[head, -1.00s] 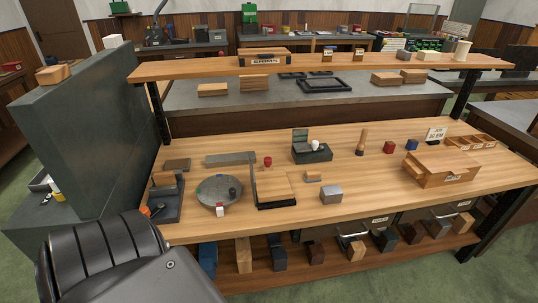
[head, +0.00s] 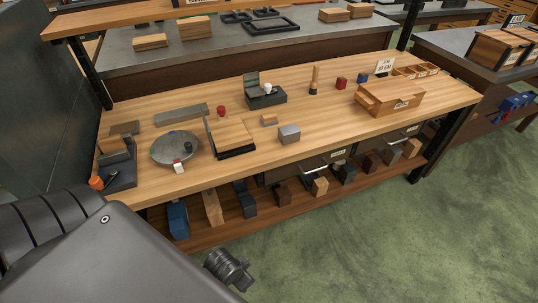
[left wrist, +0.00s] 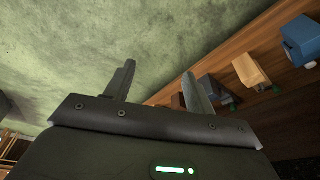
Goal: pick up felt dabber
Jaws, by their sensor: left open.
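I cannot tell for sure which item is the felt dabber. One candidate is an upright tool with a wooden handle and a dark foot (head: 315,80), standing toward the back of the bench in the head view. Another is a dark round knob (head: 188,147) on the grey disc (head: 165,154) at the left. My left gripper (left wrist: 157,70) is open and empty in the left wrist view, over the green floor and beside the lower shelf, away from both candidates. My right gripper is not in view.
The wooden bench top (head: 340,140) has clear room at its front middle. A grey block (head: 289,135), a wooden box (head: 390,98) and a wooden board (head: 232,136) stand on it. Several blocks line the lower shelf (head: 270,222). A dark upright panel (head: 40,100) stands at the left.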

